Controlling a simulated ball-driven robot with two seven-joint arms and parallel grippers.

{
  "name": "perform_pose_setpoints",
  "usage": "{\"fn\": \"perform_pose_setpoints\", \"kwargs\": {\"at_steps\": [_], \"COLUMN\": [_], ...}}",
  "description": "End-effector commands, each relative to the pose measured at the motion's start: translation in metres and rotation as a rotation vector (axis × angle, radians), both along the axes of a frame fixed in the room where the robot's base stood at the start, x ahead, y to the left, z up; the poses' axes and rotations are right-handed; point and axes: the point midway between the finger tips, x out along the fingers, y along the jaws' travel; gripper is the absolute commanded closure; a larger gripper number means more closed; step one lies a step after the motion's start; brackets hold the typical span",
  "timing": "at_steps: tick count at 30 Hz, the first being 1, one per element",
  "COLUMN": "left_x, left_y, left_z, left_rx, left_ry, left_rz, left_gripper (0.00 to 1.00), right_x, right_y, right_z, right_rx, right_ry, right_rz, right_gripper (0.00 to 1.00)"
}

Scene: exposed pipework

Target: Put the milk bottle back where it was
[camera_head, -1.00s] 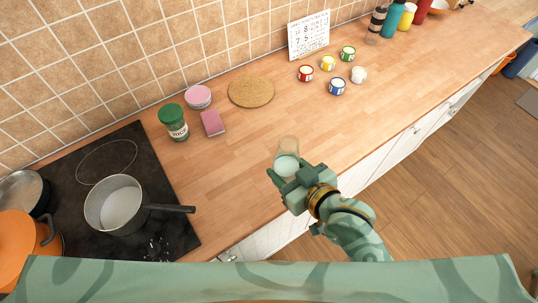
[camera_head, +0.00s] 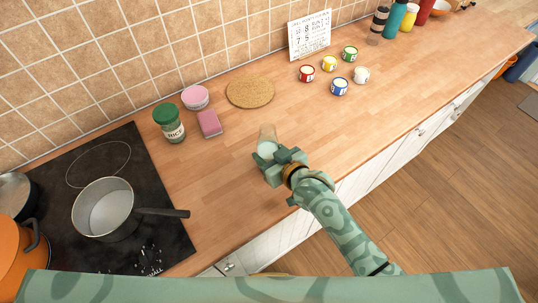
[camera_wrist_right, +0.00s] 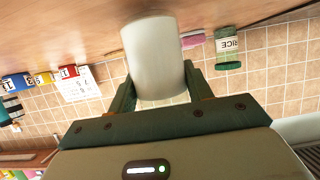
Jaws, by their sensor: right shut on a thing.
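The milk bottle (camera_head: 267,136) is clear glass with white milk inside. My right gripper (camera_head: 273,161) is shut on it over the front part of the wooden counter (camera_head: 225,190). The bottle looks about upright. In the right wrist view, which is upside down, the bottle (camera_wrist_right: 155,55) sits between the two fingers (camera_wrist_right: 157,85). I cannot tell whether its base touches the counter. My left gripper is out of view.
A green-lidded rice jar (camera_head: 169,123), a pink sponge (camera_head: 209,124), a pink tub (camera_head: 195,97) and a round cork mat (camera_head: 250,91) lie behind and left. Small coloured pots surround a yellow one (camera_head: 329,64). A saucepan (camera_head: 104,209) stands on the hob. Counter around the bottle is clear.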

Motion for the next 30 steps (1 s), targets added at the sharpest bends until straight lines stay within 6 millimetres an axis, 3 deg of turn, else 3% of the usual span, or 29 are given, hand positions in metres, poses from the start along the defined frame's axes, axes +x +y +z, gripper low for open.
{"fn": "perform_pose_setpoints", "kwargs": {"at_steps": [13,14,15,16,26,30], "left_x": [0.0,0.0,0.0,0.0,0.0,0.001], "left_y": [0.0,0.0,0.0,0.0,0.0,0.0], "left_z": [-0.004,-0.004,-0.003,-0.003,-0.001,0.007], "left_rx": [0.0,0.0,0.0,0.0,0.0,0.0], "left_ry": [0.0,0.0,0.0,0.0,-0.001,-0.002], "left_rz": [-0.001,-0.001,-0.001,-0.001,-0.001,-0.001], "left_gripper": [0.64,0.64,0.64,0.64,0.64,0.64], "right_x": [0.001,0.0,0.0,0.0,-0.001,-0.018], "right_y": [0.0,0.0,0.0,0.0,-0.001,-0.013], "right_z": [-0.009,-0.009,-0.009,-0.009,-0.004,0.005], "right_rx": [0.002,0.0,0.0,0.0,0.001,0.0], "right_ry": [-0.005,-0.003,-0.003,-0.003,-0.003,-0.002], "right_rz": [0.0,0.001,0.001,0.001,-0.001,-0.001], "right_gripper": [0.87,0.42,0.3,0.28,0.28,0.28]}}
